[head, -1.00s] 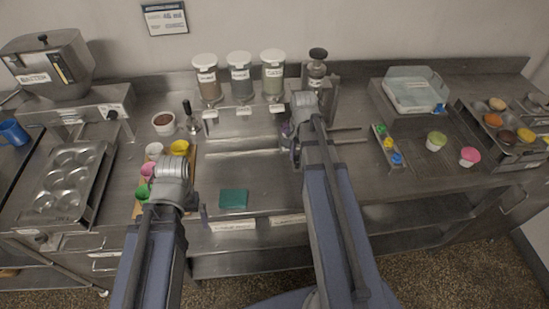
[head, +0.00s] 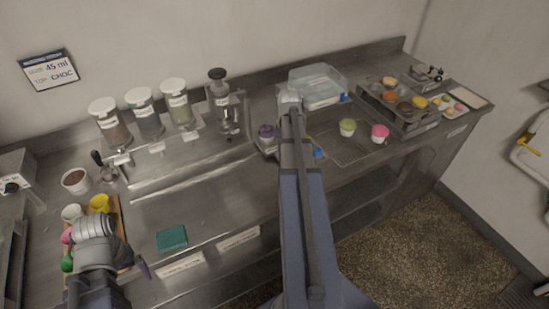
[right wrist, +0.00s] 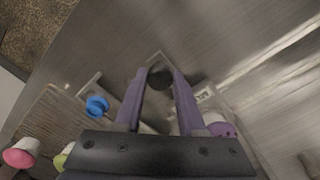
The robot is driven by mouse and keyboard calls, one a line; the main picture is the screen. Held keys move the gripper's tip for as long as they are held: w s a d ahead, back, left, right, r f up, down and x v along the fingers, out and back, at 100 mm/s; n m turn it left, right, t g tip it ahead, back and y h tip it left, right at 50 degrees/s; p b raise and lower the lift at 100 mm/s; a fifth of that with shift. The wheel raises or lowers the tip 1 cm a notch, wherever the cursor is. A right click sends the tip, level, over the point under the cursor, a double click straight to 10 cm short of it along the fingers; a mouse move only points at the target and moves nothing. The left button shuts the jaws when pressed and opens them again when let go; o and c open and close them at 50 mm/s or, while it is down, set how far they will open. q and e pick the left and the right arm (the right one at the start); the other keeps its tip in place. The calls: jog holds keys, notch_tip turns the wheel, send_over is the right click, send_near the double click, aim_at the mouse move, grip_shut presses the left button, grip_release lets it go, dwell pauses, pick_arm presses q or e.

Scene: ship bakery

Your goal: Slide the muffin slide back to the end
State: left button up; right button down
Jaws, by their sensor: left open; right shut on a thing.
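The purple muffin (head: 267,132) sits just left of my right forearm in the head view, right of the dispenser with the black knob. In the right wrist view the purple muffin (right wrist: 221,129) is right of the fingers. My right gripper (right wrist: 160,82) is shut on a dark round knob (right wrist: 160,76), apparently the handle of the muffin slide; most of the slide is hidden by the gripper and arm. The forearm hides this gripper in the head view. My left gripper (head: 142,267) is open at the front left; only part of its fingers shows.
A blue knob (right wrist: 97,105) is close left of the right fingers. Green (head: 347,127) and pink (head: 380,132) muffins stand to the right. A clear bin (head: 316,88) is behind.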

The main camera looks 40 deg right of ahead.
jog(key=shift+s+d, duration=0.2)
jog(key=shift+d, duration=0.45)
jog(key=c, duration=0.5)
grip_release()
jog(key=shift+d, duration=0.15)
jog(key=shift+r+p, duration=0.7)
notch_tip(320, 180, up, 6)
jog(key=p, duration=0.6)
jog(key=shift+r, duration=0.25)
jog(key=shift+f, duration=0.25)
